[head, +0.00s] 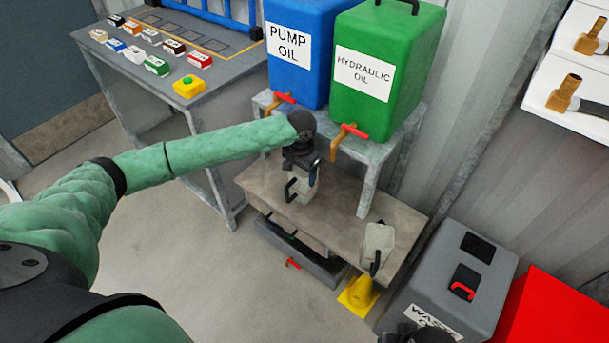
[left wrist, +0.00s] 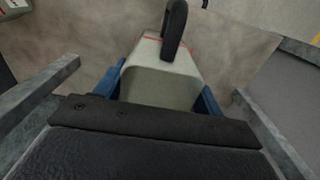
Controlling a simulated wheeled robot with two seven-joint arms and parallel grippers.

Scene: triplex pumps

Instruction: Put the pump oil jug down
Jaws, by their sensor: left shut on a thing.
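The pump oil jug (head: 306,187) is pale grey with a black handle, and its body also shows in the left wrist view (left wrist: 160,85). My left gripper (head: 307,172) is shut on it, with a blue finger on each side of the body in the wrist view. The jug is upright or nearly so, over the left part of the low bench (head: 345,220). I cannot tell whether its base touches the bench top. A second pale jug (head: 379,238) with a black handle stands at the bench's right end. A dark part at the bottom edge may be my right gripper (head: 425,336).
Blue PUMP OIL (head: 290,70) and green HYDRAULIC OIL (head: 365,110) tanks stand on a metal stand, its legs beside the jug. A yellow funnel-like item (head: 358,298) and grey waste bin (head: 440,285) are at right. Bench top is clear between the jugs.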

